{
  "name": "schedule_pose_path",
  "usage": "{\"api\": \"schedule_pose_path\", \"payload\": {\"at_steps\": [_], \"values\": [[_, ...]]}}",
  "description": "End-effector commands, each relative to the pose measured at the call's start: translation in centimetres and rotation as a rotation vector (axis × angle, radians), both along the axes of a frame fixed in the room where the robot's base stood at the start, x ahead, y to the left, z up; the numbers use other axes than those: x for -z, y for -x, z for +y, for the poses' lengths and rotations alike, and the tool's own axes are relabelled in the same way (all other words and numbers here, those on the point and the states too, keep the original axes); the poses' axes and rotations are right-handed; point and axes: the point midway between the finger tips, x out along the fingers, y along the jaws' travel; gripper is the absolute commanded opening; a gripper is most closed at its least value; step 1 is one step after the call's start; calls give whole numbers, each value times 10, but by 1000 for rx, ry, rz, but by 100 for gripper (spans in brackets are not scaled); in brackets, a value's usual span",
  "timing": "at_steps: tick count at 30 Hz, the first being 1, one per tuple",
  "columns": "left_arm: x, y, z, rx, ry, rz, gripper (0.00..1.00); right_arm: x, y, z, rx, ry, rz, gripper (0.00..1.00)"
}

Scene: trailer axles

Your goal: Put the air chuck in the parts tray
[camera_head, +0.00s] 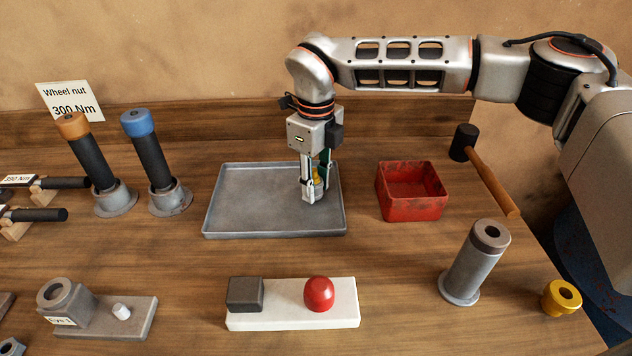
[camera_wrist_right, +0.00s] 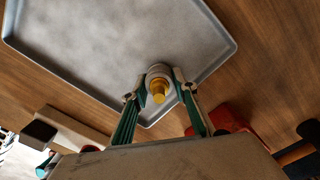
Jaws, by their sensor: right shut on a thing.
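The air chuck is a small piece with a brass-yellow end (camera_wrist_right: 158,88) and a pale grey body, seen between my right gripper's fingers in the right wrist view. My right gripper (camera_head: 313,193) is shut on it, pointing down over the right part of the grey parts tray (camera_head: 240,200). In the head view only a bit of yellow (camera_head: 317,178) of the chuck shows between the fingers. I cannot tell whether the chuck touches the tray floor. The tray is otherwise empty. My left gripper is not in view.
A red bin (camera_head: 412,209) stands right of the tray, with a mallet (camera_head: 485,170) beyond it. Two upright tools with orange (camera_head: 72,126) and blue (camera_head: 137,122) caps stand to the left. A white block with a red knob (camera_head: 319,294) lies in front. A grey cylinder (camera_head: 475,265) and yellow ring (camera_head: 561,298) stand front right.

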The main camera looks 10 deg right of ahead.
Motion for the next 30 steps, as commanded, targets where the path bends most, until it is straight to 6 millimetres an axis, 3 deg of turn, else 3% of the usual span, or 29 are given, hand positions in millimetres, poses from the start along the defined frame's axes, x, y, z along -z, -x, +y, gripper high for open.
{"api": "schedule_pose_path", "payload": {"at_steps": [6,7,9,23,26,30], "values": [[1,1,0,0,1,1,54,13,3,-1,-3,5,10,0],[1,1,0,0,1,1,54,14,3,-1,-4,6,12,33],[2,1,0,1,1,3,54,14,3,-1,-4,6,13,44],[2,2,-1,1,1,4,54,8,1,0,-2,3,7,44],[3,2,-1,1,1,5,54,1,1,0,-1,3,4,44],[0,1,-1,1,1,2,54,-23,1,0,-2,2,1,44]]}}
